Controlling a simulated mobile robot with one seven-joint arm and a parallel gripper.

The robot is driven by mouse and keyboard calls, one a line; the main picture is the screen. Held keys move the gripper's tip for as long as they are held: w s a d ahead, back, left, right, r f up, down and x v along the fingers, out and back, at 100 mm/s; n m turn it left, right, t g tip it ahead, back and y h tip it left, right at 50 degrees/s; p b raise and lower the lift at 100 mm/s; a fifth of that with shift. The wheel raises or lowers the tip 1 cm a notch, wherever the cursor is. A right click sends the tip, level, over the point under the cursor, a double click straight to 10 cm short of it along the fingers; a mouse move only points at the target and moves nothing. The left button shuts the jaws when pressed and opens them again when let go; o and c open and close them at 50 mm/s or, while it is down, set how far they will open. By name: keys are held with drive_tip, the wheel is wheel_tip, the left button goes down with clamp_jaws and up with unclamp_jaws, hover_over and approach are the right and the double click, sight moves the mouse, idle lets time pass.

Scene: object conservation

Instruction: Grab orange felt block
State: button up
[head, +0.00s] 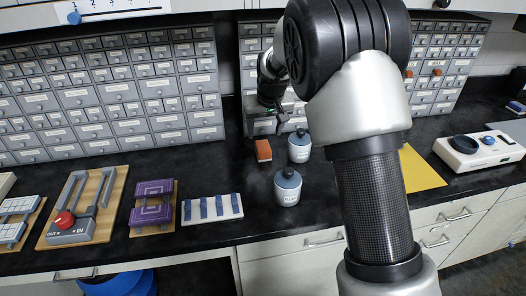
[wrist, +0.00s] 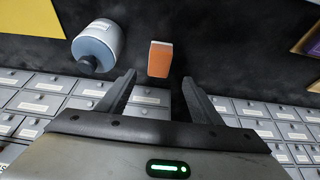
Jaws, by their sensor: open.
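The orange felt block (head: 263,150) lies on the black countertop near the drawer cabinets, just left of a white bottle with a dark cap. It also shows in the wrist view (wrist: 159,60), apart from the fingers and roughly in line with the gap between them. My gripper (head: 281,124) is above the counter, up and slightly right of the block. In the wrist view my gripper (wrist: 158,88) has its two dark fingers spread wide with nothing between them.
A white bottle (head: 299,147) stands close to the block; a second bottle (head: 288,187) stands nearer the front. A white rack with blue pieces (head: 212,208) and purple blocks (head: 153,203) lie to the left. Grey drawer cabinets (head: 110,100) line the back. A yellow sheet (head: 420,170) lies right.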

sight(263, 146)
drive_tip(key=x, duration=0.8)
drive_tip(key=shift+w+d+f, duration=0.1)
drive_tip(key=shift+w+f, duration=0.05)
drive_tip(key=shift+f, duration=0.2)
drive_tip(key=c, duration=1.2)
